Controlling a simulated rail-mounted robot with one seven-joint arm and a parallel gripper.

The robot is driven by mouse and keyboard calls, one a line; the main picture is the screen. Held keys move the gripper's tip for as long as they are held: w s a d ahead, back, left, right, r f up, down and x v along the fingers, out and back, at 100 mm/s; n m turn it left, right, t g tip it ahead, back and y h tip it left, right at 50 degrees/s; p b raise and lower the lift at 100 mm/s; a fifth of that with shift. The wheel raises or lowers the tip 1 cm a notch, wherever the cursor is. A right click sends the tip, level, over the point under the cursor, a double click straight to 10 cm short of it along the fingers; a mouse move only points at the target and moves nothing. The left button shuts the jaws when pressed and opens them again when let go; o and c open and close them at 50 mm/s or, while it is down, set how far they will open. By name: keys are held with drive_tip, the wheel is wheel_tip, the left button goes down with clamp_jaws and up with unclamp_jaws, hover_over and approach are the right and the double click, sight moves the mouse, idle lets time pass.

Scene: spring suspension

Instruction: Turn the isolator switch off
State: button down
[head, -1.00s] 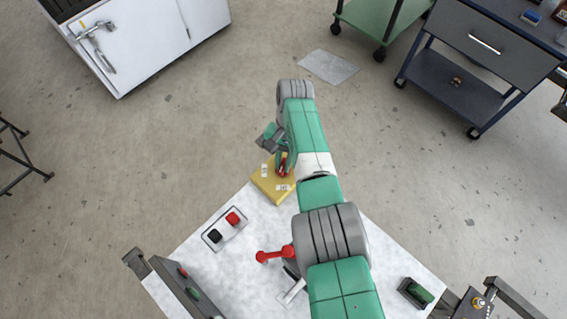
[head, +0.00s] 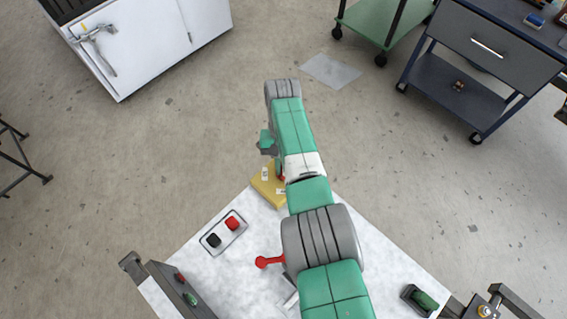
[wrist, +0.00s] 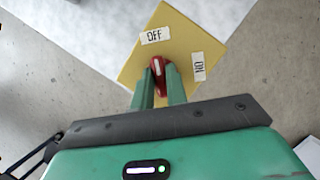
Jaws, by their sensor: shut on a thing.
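The isolator switch is a yellow plate (wrist: 178,22) with a red knob (wrist: 158,66) carrying a white mark. An OFF label (wrist: 155,36) is above the knob and an ON label (wrist: 198,66) is to its right in the wrist view. The white mark points up, roughly towards OFF. My gripper (wrist: 164,78) has its two green fingers shut on the knob, one on each side. In the head view, the yellow plate (head: 267,196) sits at the table's far corner, and my arm covers part of it and most of the knob.
On the white table (head: 240,275) are a plate with red and black buttons (head: 223,233), a red lever (head: 267,262) partly behind my arm, and a green rocker switch (head: 424,299) at right. A grey box with buttons (head: 180,289) stands at the left edge.

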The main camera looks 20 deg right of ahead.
drive_tip(key=c, duration=1.4)
unclamp_jaws()
drive_tip(key=v, duration=0.7)
drive_tip(key=shift+w+r, duration=0.15)
drive_tip(key=shift+r, duration=0.2)
